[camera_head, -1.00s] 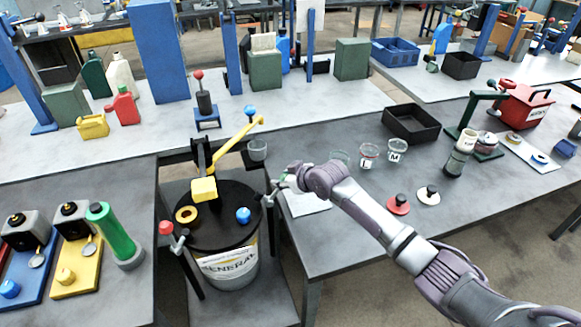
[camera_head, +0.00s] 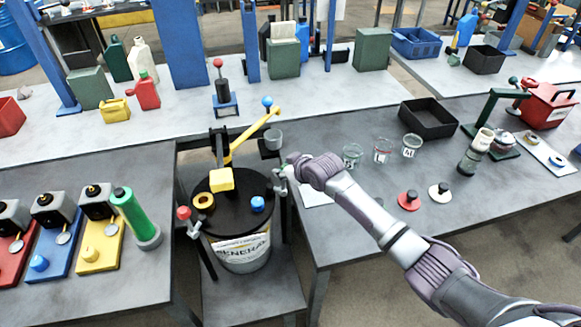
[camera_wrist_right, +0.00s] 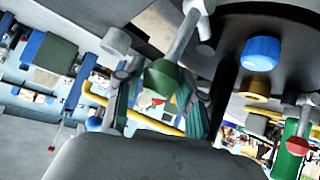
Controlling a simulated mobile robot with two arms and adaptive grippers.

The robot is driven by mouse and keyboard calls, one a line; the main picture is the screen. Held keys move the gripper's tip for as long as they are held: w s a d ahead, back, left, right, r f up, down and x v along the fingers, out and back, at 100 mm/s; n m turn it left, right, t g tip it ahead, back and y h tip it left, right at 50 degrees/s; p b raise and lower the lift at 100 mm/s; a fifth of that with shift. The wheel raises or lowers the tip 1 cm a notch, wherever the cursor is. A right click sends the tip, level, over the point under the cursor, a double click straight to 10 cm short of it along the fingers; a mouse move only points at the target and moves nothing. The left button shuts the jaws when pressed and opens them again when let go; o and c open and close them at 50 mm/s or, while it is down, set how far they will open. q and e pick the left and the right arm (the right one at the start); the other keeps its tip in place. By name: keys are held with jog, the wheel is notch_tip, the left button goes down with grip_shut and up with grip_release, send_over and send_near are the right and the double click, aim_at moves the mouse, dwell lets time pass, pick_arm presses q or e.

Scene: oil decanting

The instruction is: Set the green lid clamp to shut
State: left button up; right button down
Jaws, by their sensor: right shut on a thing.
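The drum (camera_head: 243,251) has a black lid (camera_head: 233,190) with a yellow ring, a yellow block and a blue cap (camera_head: 257,204) on it. The green lid clamp is at the drum's right rim; its green knob (camera_wrist_right: 162,78) shows in the right wrist view, at the end of a metal rod. In the head view my right gripper (camera_head: 284,172) covers most of that clamp. The gripper is shut on the green knob. The red-knobbed clamp (camera_head: 184,212) is on the drum's left side and also shows in the wrist view (camera_wrist_right: 297,146). My left gripper is not in view.
A yellow-handled lever (camera_head: 255,134) rises behind the lid, beside a small grey cup (camera_head: 273,139). Several glass beakers (camera_head: 382,152) and a black tray (camera_head: 428,119) are on the right table.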

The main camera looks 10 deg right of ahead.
jog(key=shift+s+a+f, duration=0.15)
jog(key=shift+a+f, duration=0.05)
jog(key=shift+a, duration=0.25)
jog(key=shift+s+a+f, duration=0.1)
jog(key=shift+a+f, duration=0.05)
jog(key=shift+a, duration=0.25)
jog(key=shift+d, duration=0.1)
jog(key=c, duration=1)
grip_release()
jog(key=shift+f, duration=0.1)
jog(key=shift+o, duration=1.3)
jog(key=shift+w+r, duration=0.1)
jog(key=shift+r, duration=0.1)
jog(key=shift+r, duration=0.1)
jog(key=shift+s+d+r, duration=0.3)
jog(key=shift+s+r, duration=0.05)
jog(key=shift+r, duration=0.05)
jog(key=v, duration=1)
jog(key=shift+s+r, duration=0.2)
jog(key=shift+s, duration=0.15)
